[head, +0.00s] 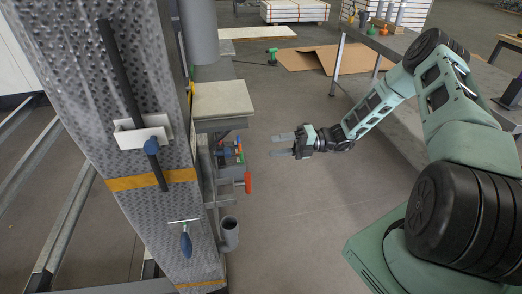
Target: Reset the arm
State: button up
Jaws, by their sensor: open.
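My gripper (283,145) is at the end of my green arm, near the middle of the head view. Its two grey fingers point left and are apart, with nothing visible between them. It hangs in free space to the right of the tool rack on the column, apart from it. My arm (375,108) reaches from the right side toward the middle with its joints bent.
A dimpled metal column (100,75) with orange bands stands at left, bearing a white holder (143,132) and a blue-handled tool (186,242). A small shelf (222,100), red-handled tool (248,182) and grey cup (229,232) are close by.

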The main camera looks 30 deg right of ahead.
jog(key=shift+v, duration=0.9)
jog(key=s+a+r+n+g+h, duration=0.5)
jog(key=s+a+n+g, duration=0.15)
jog(key=a+n, duration=0.45)
jog(key=s+a+r+n+g+h, duration=0.45)
jog(key=s+a+n, duration=0.35)
jog(key=n, duration=0.4)
jog(key=s+a+r+n+t+h, duration=0.2)
jog(key=s+n, duration=0.5)
jog(key=n, duration=0.4)
jog(key=s+a+r+n+t+h, duration=0.2)
jog(key=s+r+n+h, duration=0.3)
jog(key=n, duration=0.6)
jog(key=shift+s+a+r+t, duration=0.15)
jog(key=shift+s+r+t, duration=0.5)
jog(key=shift+s, duration=0.3)
jog(key=shift+f, duration=0.1)
